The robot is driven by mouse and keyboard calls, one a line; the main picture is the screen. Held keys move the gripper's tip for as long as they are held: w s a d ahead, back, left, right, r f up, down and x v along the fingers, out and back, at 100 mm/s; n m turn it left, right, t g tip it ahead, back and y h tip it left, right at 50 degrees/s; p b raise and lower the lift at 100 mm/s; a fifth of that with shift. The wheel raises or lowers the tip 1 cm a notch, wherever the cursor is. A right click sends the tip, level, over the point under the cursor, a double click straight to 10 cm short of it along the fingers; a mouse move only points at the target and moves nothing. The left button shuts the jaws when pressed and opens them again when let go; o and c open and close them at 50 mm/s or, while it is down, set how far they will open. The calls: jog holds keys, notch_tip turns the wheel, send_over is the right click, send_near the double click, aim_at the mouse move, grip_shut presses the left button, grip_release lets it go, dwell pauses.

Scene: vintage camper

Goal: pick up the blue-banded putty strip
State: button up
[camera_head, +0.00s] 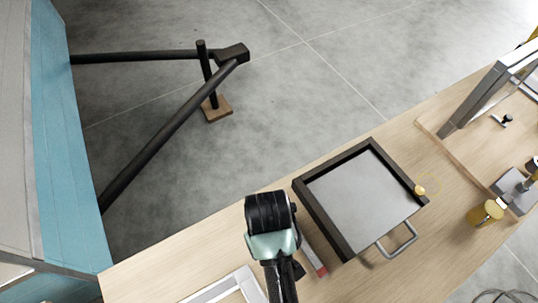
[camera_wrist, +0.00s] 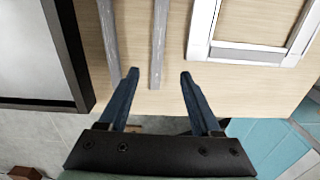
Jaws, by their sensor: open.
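Two thin grey strips lie side by side on the wooden bench in the wrist view. The middle strip (camera_wrist: 159,40) runs between my fingertips in the picture, with its near end just past them. The other strip (camera_wrist: 109,40) lies left of my left finger, close to the dark tray. No blue band shows on either visible part. In the head view, a strip with a red end (camera_head: 314,262) lies beside the tray, and my arm hides the bench next to it. My gripper (camera_wrist: 159,74) is open, with nothing held; its height above the strips is unclear.
A dark-rimmed tray (camera_head: 322,219) with a metal handle stands right of my arm. A white frame (camera_head: 222,287) lies to the left; it also shows in the wrist view (camera_wrist: 199,25). A yellow-topped bottle (camera_head: 484,213) stands farther right. The bench edge is close by.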

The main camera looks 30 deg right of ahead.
notch_tip(320, 180, down, 5)
jog(key=shift+s+r, duration=0.1)
jog(key=shift+s, duration=0.05)
jog(key=shift+d+f+p, duration=0.2)
jog(key=shift+f+p, duration=0.35)
jog(key=shift+f, duration=2.65)
grip_shut()
